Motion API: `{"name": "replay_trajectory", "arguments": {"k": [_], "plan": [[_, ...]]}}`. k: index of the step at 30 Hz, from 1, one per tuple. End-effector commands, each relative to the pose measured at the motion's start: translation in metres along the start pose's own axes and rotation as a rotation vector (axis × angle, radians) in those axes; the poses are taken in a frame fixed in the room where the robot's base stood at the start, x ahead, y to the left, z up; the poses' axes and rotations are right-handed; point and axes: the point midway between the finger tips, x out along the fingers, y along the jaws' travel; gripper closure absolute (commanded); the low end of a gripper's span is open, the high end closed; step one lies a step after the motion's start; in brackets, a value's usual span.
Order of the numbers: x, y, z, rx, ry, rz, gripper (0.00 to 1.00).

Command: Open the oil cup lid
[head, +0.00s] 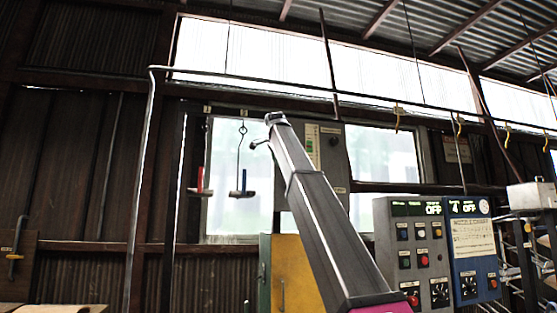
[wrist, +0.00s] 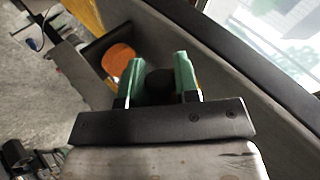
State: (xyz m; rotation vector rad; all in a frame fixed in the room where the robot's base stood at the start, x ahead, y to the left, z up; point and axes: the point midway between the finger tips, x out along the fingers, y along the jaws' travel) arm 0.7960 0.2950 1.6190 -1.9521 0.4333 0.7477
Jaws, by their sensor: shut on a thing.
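In the wrist view, my gripper (wrist: 159,75) has two green fingers, closed on a dark rounded piece (wrist: 160,80). This piece may be the oil cup lid, but its shape is mostly hidden between the fingers. Just left of the fingers, an orange round surface (wrist: 119,58) shows in a dark square-edged housing (wrist: 97,47). I cannot tell whether it is part of the oil cup. In the head view, my arm rises to the upper middle, and the fingers and what they hold cannot be made out there.
A grey control box (head: 410,262) and a blue panel (head: 474,250) stand at the right. A grey wall panel (head: 340,160) is partly behind my arm. Hooks hang from the overhead rail (head: 280,82). A yellow cabinet (head: 290,275) is below. A window borders the wrist view's upper right.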

Motion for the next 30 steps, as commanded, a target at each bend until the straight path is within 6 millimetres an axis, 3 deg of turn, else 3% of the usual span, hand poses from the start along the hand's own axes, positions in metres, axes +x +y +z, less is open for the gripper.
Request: {"name": "replay_trajectory", "arguments": {"k": [15, 16, 17, 18, 30], "plan": [[0.0010, 0.0010, 0.0013, -0.012, 0.010, 0.002, 0.95], [0.0010, 0.0010, 0.0014, -0.012, 0.010, 0.002, 0.61], [0.0010, 0.0010, 0.0013, -0.012, 0.010, 0.001, 0.52], [0.0009, 0.0010, 0.0013, -0.012, 0.010, 0.001, 0.48], [-0.0014, -0.0013, -0.0025, -0.011, 0.011, 0.000, 0.48]]}}
